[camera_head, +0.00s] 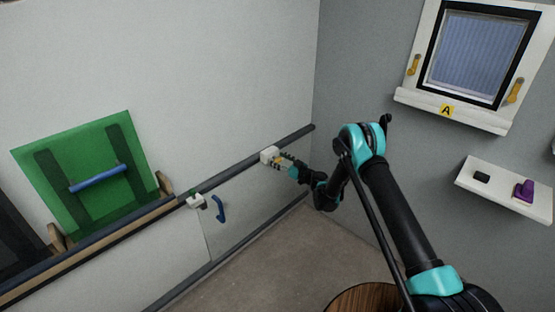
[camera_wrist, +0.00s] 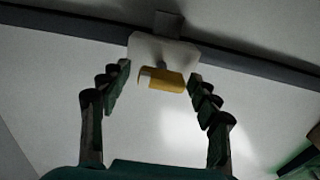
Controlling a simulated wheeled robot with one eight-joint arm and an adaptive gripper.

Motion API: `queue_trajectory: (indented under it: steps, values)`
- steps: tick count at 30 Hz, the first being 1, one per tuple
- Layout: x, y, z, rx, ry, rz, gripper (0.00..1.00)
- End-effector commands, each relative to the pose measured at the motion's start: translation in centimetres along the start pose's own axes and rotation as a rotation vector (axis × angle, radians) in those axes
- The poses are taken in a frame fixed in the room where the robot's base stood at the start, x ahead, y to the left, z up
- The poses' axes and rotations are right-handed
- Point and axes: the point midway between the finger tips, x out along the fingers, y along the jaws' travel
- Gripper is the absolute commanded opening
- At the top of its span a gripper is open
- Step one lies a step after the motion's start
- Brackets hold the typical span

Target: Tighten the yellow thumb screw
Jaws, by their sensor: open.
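The yellow thumb screw (camera_wrist: 163,79) stands out from a white block (camera_wrist: 148,47) on a dark rail (camera_wrist: 235,58) in the wrist view. In the head view the white block (camera_head: 268,154) sits on the rail along the wall, with a small bit of yellow at its right. My gripper (camera_wrist: 159,76) is open, one finger on each side of the screw, with gaps visible between the fingers and the screw. In the head view my gripper (camera_head: 288,163) is right by the block. Whether the fingertips reach past the screw in depth is hard to tell.
A second white block (camera_head: 195,201) sits further left on the rail, beside a blue handle (camera_head: 219,208) on a pale panel (camera_head: 240,204). A green panel with a blue bar (camera_head: 95,178) leans at left. A window (camera_head: 478,55) and a shelf (camera_head: 500,189) are at right.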

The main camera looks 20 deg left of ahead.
Motion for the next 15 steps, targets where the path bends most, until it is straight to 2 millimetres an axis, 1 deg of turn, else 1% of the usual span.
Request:
queue_trajectory:
  steps: [2, 12, 14, 15]
  values:
    - [0.00, 0.00, 0.00, 0.000, 0.000, 0.000, 0.62]
    - [-0.01, -0.01, 0.00, 0.000, 0.000, -0.001, 0.20]
    - [-0.01, -0.01, 0.00, 0.000, 0.000, -0.001, 0.12]
    - [-0.01, -0.01, 0.00, 0.000, 0.000, -0.001, 0.12]
